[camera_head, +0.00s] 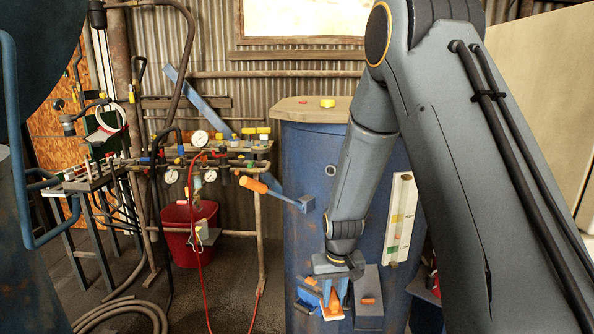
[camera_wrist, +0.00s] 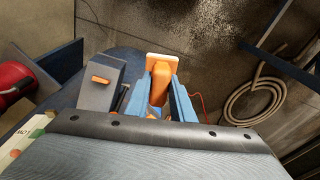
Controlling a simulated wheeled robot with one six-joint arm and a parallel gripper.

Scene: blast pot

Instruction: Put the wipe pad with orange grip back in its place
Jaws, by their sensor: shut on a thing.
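My gripper (camera_head: 333,290) is shut on the orange grip of the wipe pad (camera_head: 334,312), low in front of the blue drum (camera_head: 310,170). In the wrist view, the orange grip (camera_wrist: 160,84) sits between my two blue fingers, and the pale pad with an orange edge (camera_wrist: 163,58) shows past their tips. A grey box (camera_head: 369,290) with a small orange piece on it is close to the right of the gripper. It shows to the left of the fingers in the wrist view (camera_wrist: 100,82). I cannot tell whether the pad touches anything.
A valve and gauge rack (camera_head: 215,150) stands at the left with a red hose (camera_head: 195,225). A red bucket (camera_head: 190,235) is beneath it. A white chart (camera_head: 399,220) is on the drum. A coiled hose (camera_wrist: 262,95) lies on the floor.

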